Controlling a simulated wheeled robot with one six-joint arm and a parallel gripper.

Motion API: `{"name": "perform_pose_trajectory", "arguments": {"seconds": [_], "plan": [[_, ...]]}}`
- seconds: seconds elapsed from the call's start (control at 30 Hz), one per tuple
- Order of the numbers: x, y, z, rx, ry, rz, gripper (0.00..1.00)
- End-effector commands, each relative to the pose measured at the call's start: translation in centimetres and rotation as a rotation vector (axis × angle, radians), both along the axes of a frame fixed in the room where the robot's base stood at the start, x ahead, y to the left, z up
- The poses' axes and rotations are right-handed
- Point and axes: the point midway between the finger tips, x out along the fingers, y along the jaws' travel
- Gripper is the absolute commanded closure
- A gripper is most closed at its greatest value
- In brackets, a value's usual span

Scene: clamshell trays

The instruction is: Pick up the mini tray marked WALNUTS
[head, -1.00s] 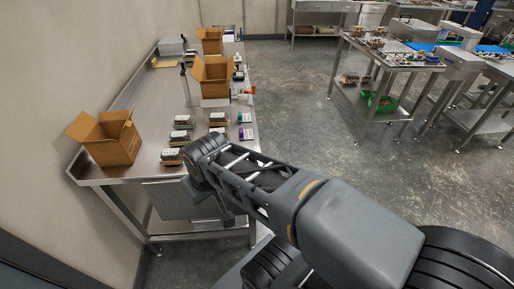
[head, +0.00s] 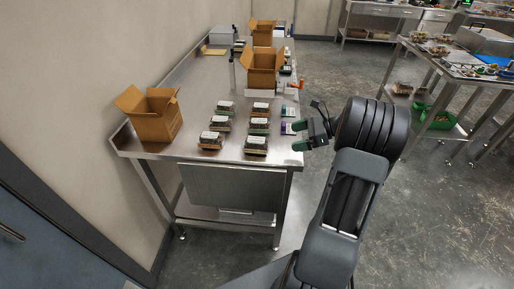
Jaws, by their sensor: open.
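Several small clear clamshell trays with dark contents and white labels stand in two columns on the near part of the steel table. The left column has a front tray (head: 211,141), a middle tray (head: 220,123) and a back tray (head: 225,108). The right column has a front tray (head: 256,145), a middle tray (head: 260,125) and a back tray (head: 261,109). The labels are too small to read, so I cannot tell which says WALNUTS. My gripper (head: 299,135), with green fingertips, is open and empty at the table's right edge, right of the trays.
The steel table (head: 185,148) carries an open carton (head: 152,116) at left and more cartons (head: 262,66) behind. Small purple-and-white items (head: 287,128) lie beside my gripper. Another steel table (head: 443,68) stands at right. Floor is clear between the tables.

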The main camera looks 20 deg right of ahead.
Motion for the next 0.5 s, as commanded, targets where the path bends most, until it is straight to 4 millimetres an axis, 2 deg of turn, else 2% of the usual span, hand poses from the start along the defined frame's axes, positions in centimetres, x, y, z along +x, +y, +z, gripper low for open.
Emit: {"name": "perform_pose_trajectory", "arguments": {"seconds": [0.07, 0.5], "plan": [[0.5, 0.0, -0.6, 0.030, 0.006, -0.021, 0.06], [3.8, 5.0, -3.2, 0.040, 0.005, -0.031, 0.06]]}}
